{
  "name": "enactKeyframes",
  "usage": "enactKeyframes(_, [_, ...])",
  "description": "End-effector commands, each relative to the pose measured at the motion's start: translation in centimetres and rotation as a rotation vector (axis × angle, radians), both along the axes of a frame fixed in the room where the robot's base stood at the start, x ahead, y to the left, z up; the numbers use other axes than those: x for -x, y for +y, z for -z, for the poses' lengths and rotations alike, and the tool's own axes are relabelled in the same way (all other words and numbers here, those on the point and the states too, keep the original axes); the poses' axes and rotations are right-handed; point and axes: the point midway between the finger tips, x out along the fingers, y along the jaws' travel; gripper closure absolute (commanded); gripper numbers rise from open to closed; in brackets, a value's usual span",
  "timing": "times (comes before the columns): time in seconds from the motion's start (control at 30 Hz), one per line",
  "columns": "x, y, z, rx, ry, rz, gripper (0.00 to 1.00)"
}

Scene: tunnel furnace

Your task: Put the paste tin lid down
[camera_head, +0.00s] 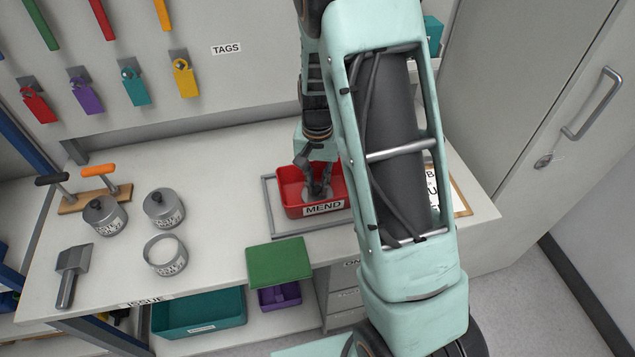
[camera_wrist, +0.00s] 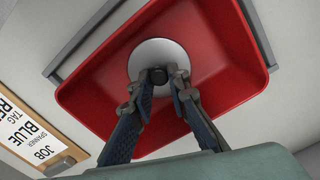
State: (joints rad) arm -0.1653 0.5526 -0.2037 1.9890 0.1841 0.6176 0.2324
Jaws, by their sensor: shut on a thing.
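My gripper (camera_head: 318,186) is down inside the red bin labelled MEND (camera_head: 290,200). In the wrist view my gripper (camera_wrist: 159,76) is shut on the dark knob of the grey round lid (camera_wrist: 150,54). The lid is over the floor of the red bin (camera_wrist: 215,50); I cannot tell whether it touches the floor. An open grey tin (camera_head: 165,256) stands without a lid on the bench at the left. Two similar tins with knobbed lids, one (camera_head: 104,215) and another (camera_head: 164,208), stand behind it.
A grey scraper (camera_head: 72,272) and a wooden rack (camera_head: 92,196) are at the bench's left. A green board (camera_head: 279,262) is at the front edge. A clipboard (camera_wrist: 30,125) lies beside the bin. Bench between tins and bin is clear.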

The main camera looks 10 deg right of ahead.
Motion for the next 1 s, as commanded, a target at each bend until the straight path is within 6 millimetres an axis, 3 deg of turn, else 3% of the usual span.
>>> enactKeyframes(0.23, [0.0,0.0,0.4,0.000,0.000,0.000,1.00])
enactKeyframes(0.27, [0.0,0.0,0.4,0.000,0.000,0.000,0.84])
enactKeyframes(0.4, [0.0,0.0,0.3,0.000,0.000,0.000,0.68])
enactKeyframes(0.77, [0.0,0.0,-0.1,0.000,0.000,0.000,0.67])
enactKeyframes(0.87, [-0.1,0.0,-1.1,-0.001,-0.003,0.000,0.67])
enactKeyframes(1.0, [-0.2,0.0,-3.9,-0.001,-0.006,0.000,0.67])
